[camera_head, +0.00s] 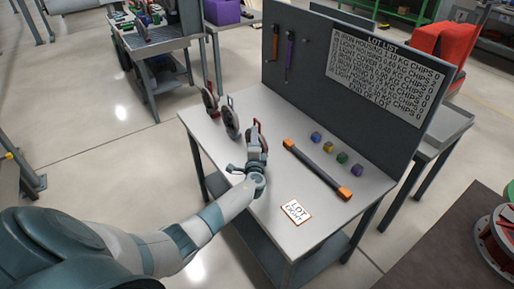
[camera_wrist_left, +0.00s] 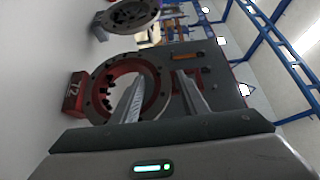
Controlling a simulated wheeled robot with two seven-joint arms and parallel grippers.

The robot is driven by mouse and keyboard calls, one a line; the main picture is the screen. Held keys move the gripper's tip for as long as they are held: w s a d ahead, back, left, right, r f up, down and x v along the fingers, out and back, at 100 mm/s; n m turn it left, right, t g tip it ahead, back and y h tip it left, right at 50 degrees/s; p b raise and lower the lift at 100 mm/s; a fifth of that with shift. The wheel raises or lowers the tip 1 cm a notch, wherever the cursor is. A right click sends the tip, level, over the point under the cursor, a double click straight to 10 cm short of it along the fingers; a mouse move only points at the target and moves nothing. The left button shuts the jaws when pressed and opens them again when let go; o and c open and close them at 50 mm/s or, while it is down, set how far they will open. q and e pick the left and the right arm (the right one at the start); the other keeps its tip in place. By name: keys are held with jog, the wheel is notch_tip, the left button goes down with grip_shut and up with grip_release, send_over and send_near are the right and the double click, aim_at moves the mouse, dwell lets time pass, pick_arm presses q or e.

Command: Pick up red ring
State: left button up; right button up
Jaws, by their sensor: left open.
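The red ring (camera_wrist_left: 97,98) stands upright in the left wrist view, with a red inner rim and a dark toothed face. Whether a finger is inside or only in front, I cannot tell. In the head view the left gripper (camera_head: 257,138) is over the table (camera_head: 318,210), largely covering the nearest reddish ring (camera_head: 262,128). My right gripper is not in view.
A tall grey panel (camera_head: 330,95) closes the back.

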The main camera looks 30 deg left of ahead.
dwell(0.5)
pick_arm(q)
grip_shut()
dwell(1.2)
